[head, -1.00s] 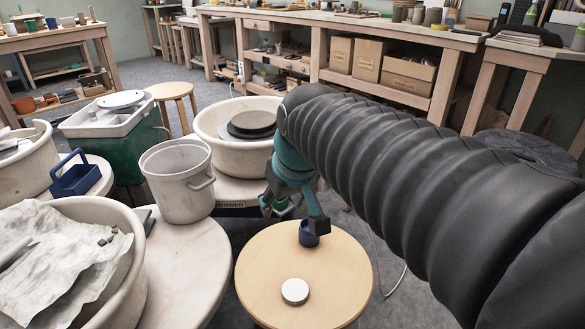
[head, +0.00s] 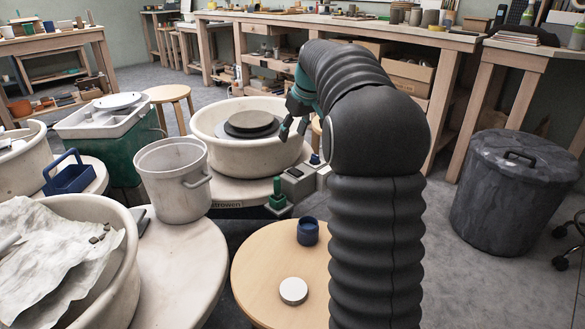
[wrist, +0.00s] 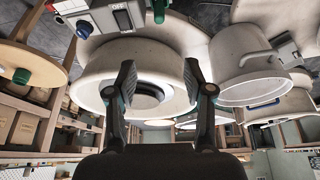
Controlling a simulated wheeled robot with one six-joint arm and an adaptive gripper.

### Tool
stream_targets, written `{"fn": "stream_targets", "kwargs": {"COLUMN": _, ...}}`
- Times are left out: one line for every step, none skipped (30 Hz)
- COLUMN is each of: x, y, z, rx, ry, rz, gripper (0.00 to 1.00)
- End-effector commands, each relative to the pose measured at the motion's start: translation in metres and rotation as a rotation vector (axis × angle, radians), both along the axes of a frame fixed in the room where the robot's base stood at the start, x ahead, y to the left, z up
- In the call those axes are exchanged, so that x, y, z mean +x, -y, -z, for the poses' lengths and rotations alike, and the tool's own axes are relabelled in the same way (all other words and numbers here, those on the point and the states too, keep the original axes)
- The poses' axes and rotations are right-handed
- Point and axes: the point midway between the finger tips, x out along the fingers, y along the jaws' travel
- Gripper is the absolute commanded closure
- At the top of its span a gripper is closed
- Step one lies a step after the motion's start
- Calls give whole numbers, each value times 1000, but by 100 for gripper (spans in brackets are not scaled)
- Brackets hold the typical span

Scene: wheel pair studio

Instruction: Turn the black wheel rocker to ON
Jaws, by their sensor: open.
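The wheel with a black head (head: 250,122) sits in a cream basin (head: 207,135) at the centre of the head view. Its grey control box (head: 297,184) is at the basin's front right, with a green lever (head: 277,197) beside it. In the wrist view the box (wrist: 104,17) is at the top, with a dark rocker (wrist: 123,19) near the letters OFF and a blue part (wrist: 83,29). The rocker's tilt is too small to tell. My gripper (head: 293,130) is open and empty above the basin's right side, apart from the box; its fingers also show in the wrist view (wrist: 160,80).
A round wooden table (head: 262,270) in front holds a blue cup (head: 308,232) and a white disc (head: 293,291). A white bucket (head: 172,180) stands left of the basin. A dark lidded bin (head: 515,185) stands on the floor at right.

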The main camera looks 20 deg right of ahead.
Motion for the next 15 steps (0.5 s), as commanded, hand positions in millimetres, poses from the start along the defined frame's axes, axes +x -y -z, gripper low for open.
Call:
{"fn": "stream_targets", "kwargs": {"x": 13, "y": 13, "z": 13, "rx": 3, "ry": -3, "rz": -7, "gripper": 48}}
{"fn": "stream_targets", "kwargs": {"x": 19, "y": 19, "z": 18, "rx": 4, "ry": -4, "rz": -14, "gripper": 48}}
{"fn": "stream_targets", "kwargs": {"x": 27, "y": 27, "z": 24, "rx": 4, "ry": -5, "rz": -24, "gripper": 48}}
{"fn": "stream_targets", "kwargs": {"x": 33, "y": 33, "z": 30, "rx": 5, "ry": -4, "rz": -30, "gripper": 48}}
{"fn": "stream_targets", "kwargs": {"x": 38, "y": 39, "z": 34, "rx": 5, "ry": -3, "rz": -37, "gripper": 48}}
{"fn": "stream_targets", "kwargs": {"x": 44, "y": 46, "z": 40, "rx": 7, "ry": -2, "rz": -44, "gripper": 48}}
{"fn": "stream_targets", "kwargs": {"x": 49, "y": 51, "z": 44, "rx": 8, "ry": -3, "rz": -51, "gripper": 48}}
{"fn": "stream_targets", "kwargs": {"x": 52, "y": 56, "z": 48, "rx": 9, "ry": -2, "rz": -55, "gripper": 48}}
{"fn": "stream_targets", "kwargs": {"x": 57, "y": 61, "z": 53, "rx": 8, "ry": -1, "rz": -63, "gripper": 48}}
{"fn": "stream_targets", "kwargs": {"x": 60, "y": 65, "z": 57, "rx": 9, "ry": -1, "rz": -66, "gripper": 48}}
{"fn": "stream_targets", "kwargs": {"x": 62, "y": 69, "z": 59, "rx": 9, "ry": 0, "rz": -69, "gripper": 48}}
{"fn": "stream_targets", "kwargs": {"x": 65, "y": 72, "z": 63, "rx": 9, "ry": 0, "rz": -74, "gripper": 48}}
{"fn": "stream_targets", "kwargs": {"x": 66, "y": 74, "z": 64, "rx": 9, "ry": 1, "rz": -78, "gripper": 48}}
{"fn": "stream_targets", "kwargs": {"x": 68, "y": 76, "z": 66, "rx": 9, "ry": 2, "rz": -80, "gripper": 48}}
{"fn": "stream_targets", "kwargs": {"x": 69, "y": 77, "z": 67, "rx": 9, "ry": 2, "rz": -82, "gripper": 48}}
